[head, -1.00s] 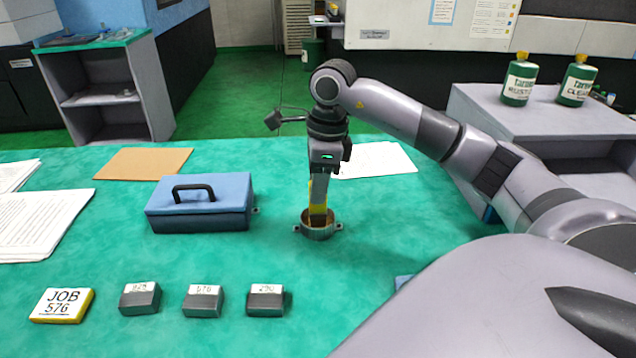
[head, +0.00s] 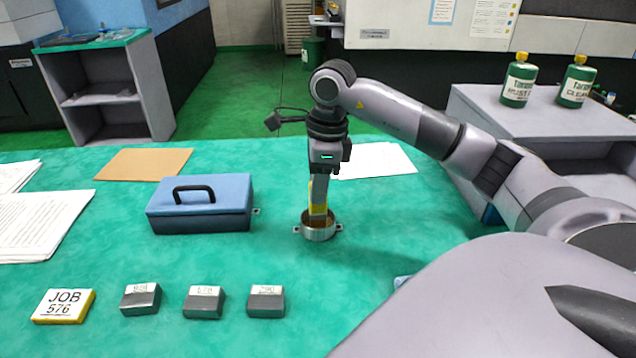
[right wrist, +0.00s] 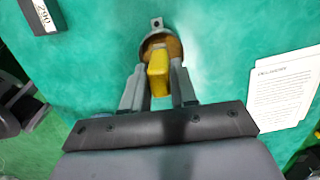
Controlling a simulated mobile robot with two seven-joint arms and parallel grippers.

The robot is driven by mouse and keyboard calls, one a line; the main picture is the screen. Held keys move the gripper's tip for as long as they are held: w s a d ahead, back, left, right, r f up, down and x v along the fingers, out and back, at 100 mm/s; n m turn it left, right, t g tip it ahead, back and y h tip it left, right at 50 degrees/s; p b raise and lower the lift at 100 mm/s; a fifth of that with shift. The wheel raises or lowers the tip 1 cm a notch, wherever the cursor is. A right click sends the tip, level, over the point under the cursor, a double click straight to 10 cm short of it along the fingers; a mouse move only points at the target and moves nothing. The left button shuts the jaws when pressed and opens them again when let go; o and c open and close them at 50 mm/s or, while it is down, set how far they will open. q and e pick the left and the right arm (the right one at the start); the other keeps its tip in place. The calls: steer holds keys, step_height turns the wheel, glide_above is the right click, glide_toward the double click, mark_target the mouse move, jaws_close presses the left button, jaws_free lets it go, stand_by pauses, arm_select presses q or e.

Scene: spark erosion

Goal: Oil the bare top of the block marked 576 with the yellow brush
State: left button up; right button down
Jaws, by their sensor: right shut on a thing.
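My right gripper (head: 319,185) points straight down and is shut on the yellow brush (head: 317,210). The brush's lower end is inside a small round metal cup (head: 318,232) with side lugs; its bristles are hidden there. In the right wrist view, the yellow brush (right wrist: 159,72) sits between the two fingers over the cup (right wrist: 158,40). The block marked 576 (head: 203,303) is the middle of three dark grey blocks with white-labelled tops, on the green table at the front. My left gripper is not in view.
Blocks stand either side of it, the right one marked 290 (head: 266,303), the left one (head: 141,300) hard to read. A blue toolbox (head: 200,205) stands behind the blocks. Table between cup and blocks is clear.

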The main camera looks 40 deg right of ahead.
steer(key=shift+r+p, duration=2.6)
steer(key=shift+r, duration=0.8)
steer(key=shift+a+f+n, duration=0.15)
steer(key=shift+a+n, duration=0.45)
steer(key=shift+n, duration=0.2)
steer(key=s+a+n+g+p, duration=0.1)
steer(key=a+n, duration=0.6)
steer(key=n, duration=0.5)
steer(key=s+a+f+n+g+h+p, duration=0.1)
steer(key=a+n+p, duration=0.1)
steer(key=a+n, duration=0.6)
steer(key=n, duration=0.4)
steer(key=shift+s+a+f, duration=0.25)
steer(key=shift+s, duration=0.05)
